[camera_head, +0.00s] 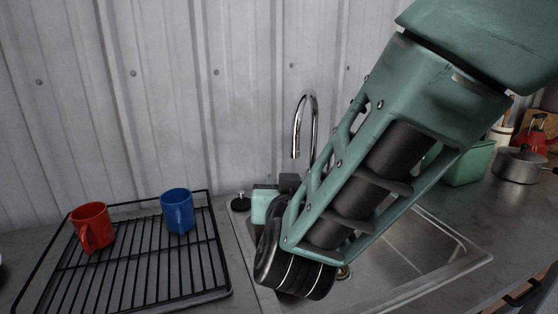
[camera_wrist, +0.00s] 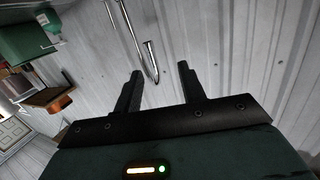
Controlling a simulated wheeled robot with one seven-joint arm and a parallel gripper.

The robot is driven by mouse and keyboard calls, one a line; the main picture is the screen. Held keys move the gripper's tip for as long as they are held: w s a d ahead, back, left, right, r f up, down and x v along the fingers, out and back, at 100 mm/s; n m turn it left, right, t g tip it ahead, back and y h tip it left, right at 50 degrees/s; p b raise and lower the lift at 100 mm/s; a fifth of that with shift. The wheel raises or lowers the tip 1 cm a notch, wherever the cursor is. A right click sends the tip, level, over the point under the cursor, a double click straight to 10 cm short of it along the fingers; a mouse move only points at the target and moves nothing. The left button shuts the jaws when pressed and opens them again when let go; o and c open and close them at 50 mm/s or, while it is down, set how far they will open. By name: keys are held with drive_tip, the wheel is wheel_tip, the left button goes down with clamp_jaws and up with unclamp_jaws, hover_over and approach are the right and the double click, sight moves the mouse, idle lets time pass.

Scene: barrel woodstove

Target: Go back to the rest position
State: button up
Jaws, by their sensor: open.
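My gripper (camera_wrist: 160,90) shows in the wrist view with its two dark fingers apart and nothing between them. Beyond the fingers are the faucet (camera_wrist: 150,55) and the pale corrugated wall (camera_wrist: 230,50). In the head view my green arm reaches down from the upper right over the sink (camera_head: 425,240). The arm's lower end hides part of the sink, and the gripper's fingers cannot be made out there. The faucet (camera_head: 312,105) stands behind the arm, its chrome neck curving up against the wall.
A black wire rack (camera_head: 140,285) at left holds a red mug (camera_head: 92,226) and a blue mug (camera_head: 178,210), both upright. At right are a green container (camera_head: 465,165), a metal pot (camera_head: 519,164) and a red kettle (camera_head: 538,134). The corrugated wall (camera_head: 165,90) closes off the back.

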drive_tip(key=s+a+f+n+g+y, duration=0.3)
drive_tip(key=s+f+n+g+y, duration=0.25)
drive_tip(key=s+g, duration=0.4)
drive_tip(key=s+d+f+n+g+h, duration=0.2)
drive_tip(key=s+d+g, duration=0.5)
drive_tip(key=s+d, duration=0.6)
drive_tip(key=s+f+h, duration=0.1)
drive_tip(key=s+h, duration=0.1)
drive_tip(key=s, duration=0.1)
drive_tip(key=shift+d+n+h, duration=0.35)
drive_tip(key=shift+d, duration=0.05)
